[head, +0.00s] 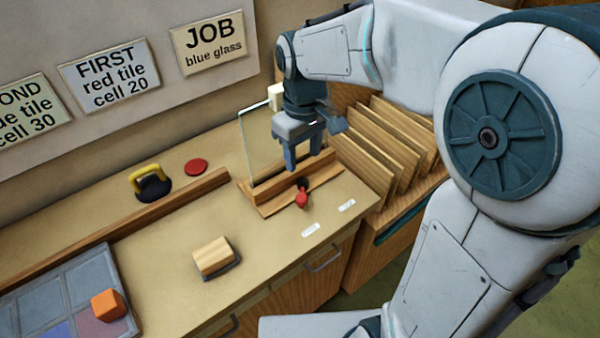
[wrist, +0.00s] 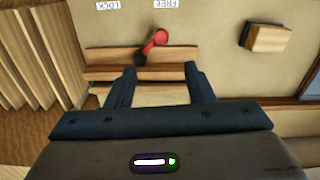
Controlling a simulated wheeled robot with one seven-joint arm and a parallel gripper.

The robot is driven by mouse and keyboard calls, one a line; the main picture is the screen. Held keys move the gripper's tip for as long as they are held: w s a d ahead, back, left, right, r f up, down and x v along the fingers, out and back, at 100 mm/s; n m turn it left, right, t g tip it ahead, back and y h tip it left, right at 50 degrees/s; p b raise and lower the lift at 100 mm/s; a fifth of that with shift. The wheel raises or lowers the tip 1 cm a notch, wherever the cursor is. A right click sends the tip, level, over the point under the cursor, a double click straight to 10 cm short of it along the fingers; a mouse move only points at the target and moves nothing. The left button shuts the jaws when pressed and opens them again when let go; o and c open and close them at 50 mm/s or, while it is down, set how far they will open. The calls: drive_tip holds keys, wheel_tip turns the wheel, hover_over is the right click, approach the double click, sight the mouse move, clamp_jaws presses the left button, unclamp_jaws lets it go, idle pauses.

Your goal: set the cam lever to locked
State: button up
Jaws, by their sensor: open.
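The cam lever (head: 302,199) is a small red handle on a dark pivot, at the front of a wooden clamp fixture (head: 267,208) on the bench. In the wrist view the lever (wrist: 158,39) slants from its pivot towards the FREE label (wrist: 166,4); the LOCK label (wrist: 121,5) is to the left. In the head view these are the FREE label (head: 311,229) and the LOCK label (head: 347,205). My gripper (head: 303,158) is open and empty above the fixture, behind the lever. Its fingers (wrist: 159,70) are apart from the lever.
A clear glass pane (head: 247,146) stands upright at the fixture. A wooden rack (head: 392,150) is close on the right. A wooden block (head: 213,256), a yellow-handled tool (head: 150,182), a red disc (head: 196,167) and a tray with an orange cube (head: 108,305) are further left.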

sight(301, 197)
wheel_tip(301, 197, down, 14)
drive_tip(key=shift+w+a+r+p, duration=0.1)
drive_tip(key=shift+a+p, duration=0.05)
drive_tip(key=shift+p, duration=0.25)
clamp_jaws()
